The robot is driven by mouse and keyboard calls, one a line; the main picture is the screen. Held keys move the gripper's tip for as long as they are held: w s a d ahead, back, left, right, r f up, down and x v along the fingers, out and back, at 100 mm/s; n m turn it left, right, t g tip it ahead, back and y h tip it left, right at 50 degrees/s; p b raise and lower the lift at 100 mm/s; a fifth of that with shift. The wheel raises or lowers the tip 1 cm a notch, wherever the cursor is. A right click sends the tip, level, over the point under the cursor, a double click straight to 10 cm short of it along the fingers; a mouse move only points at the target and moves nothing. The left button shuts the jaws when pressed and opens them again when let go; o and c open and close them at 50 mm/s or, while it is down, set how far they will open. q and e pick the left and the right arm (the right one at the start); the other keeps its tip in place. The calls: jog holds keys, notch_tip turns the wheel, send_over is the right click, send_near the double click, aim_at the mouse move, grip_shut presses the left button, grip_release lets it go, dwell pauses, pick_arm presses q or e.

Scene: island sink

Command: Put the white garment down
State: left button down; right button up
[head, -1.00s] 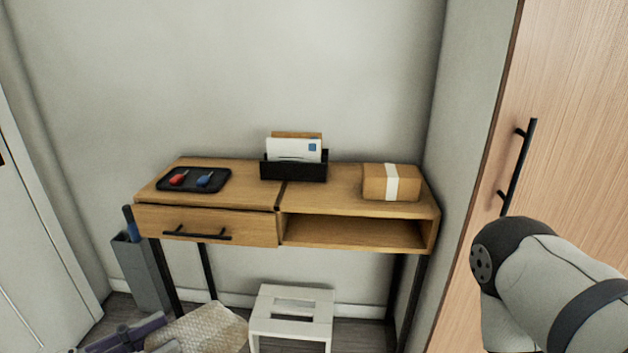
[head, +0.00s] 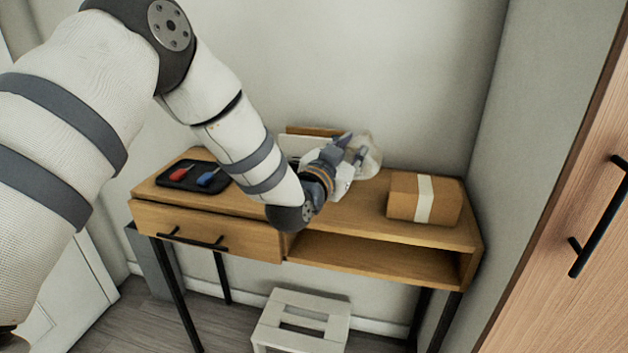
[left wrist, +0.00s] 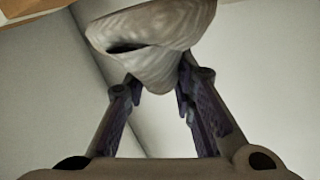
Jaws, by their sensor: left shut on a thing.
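The white garment (head: 368,158) is a crumpled pale bundle over the back middle of the wooden desk, between the letter holder and the parcel. My left gripper (head: 347,148) is shut on it. In the left wrist view the garment (left wrist: 150,35) hangs bunched with a dark fold, and the fingers of the left gripper (left wrist: 158,95) close on its narrow end. I cannot tell whether the garment touches the desktop. My right gripper is not in view.
The desk (head: 370,212) carries a black tray with red and blue items (head: 190,177), a letter holder (head: 300,145) partly hidden behind my arm, and a taped parcel (head: 405,198). A white stool (head: 300,322) stands below. A wooden cabinet (head: 560,200) is at right.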

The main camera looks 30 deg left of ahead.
pick_arm(q)
jog(key=f, duration=0.4)
jog(key=f+b, duration=0.1)
jog(key=f, duration=0.4)
jog(key=shift+s+f, duration=0.2)
jog(key=shift+f, duration=0.1)
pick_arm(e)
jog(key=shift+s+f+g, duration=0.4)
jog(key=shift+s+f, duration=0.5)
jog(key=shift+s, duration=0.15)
pick_arm(q)
jog(key=shift+f, duration=0.2)
jog(key=c, duration=1.3)
grip_release()
jog(key=shift+c, duration=0.2)
